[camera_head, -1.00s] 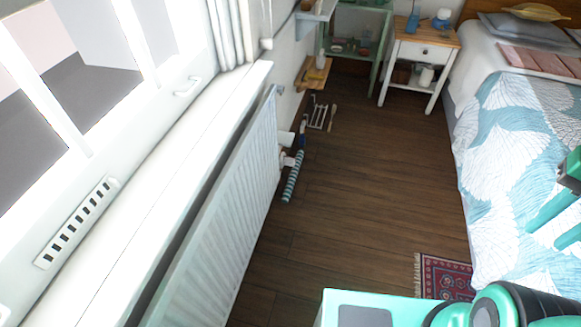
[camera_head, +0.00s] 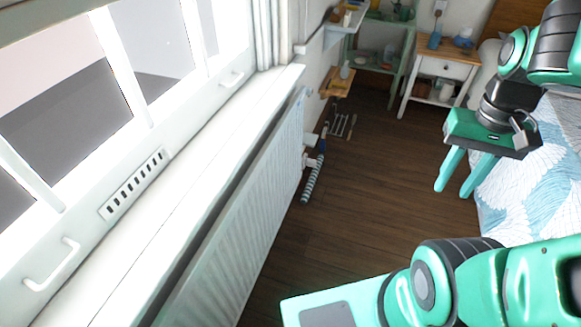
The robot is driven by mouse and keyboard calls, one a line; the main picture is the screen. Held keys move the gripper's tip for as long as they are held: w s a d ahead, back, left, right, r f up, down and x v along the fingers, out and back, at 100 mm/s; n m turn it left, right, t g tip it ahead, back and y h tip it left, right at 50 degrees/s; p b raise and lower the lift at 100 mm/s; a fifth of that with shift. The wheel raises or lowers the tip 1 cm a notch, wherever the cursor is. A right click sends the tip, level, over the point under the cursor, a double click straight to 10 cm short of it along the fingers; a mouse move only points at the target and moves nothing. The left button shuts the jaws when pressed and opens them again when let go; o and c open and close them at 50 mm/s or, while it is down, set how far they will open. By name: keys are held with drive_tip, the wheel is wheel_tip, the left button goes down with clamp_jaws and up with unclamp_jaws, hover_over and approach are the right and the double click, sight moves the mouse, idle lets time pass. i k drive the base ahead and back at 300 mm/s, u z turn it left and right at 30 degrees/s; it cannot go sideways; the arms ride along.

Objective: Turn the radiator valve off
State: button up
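The white ribbed radiator (camera_head: 245,200) runs along the wall under the window in the head view. At its far end, low down, a small white and pinkish fitting (camera_head: 309,159) looks like the valve; its setting is too small to read. My gripper (camera_head: 454,190) is at the right, with its two teal fingers apart and pointing down. It is empty and well away to the right of the fitting, in front of the bed in the picture.
A striped rolled item (camera_head: 313,180) leans close by the fitting. A small rack (camera_head: 342,124) stands near the wall beyond. A white nightstand (camera_head: 439,69) and a bed (camera_head: 540,170) are farther back and right. The dark wooden floor (camera_head: 365,195) between is clear.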

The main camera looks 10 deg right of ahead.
sight(310, 162)
drive_tip(key=u, duration=0.1)
drive_tip(key=i, duration=1)
drive_tip(key=z, duration=0.05)
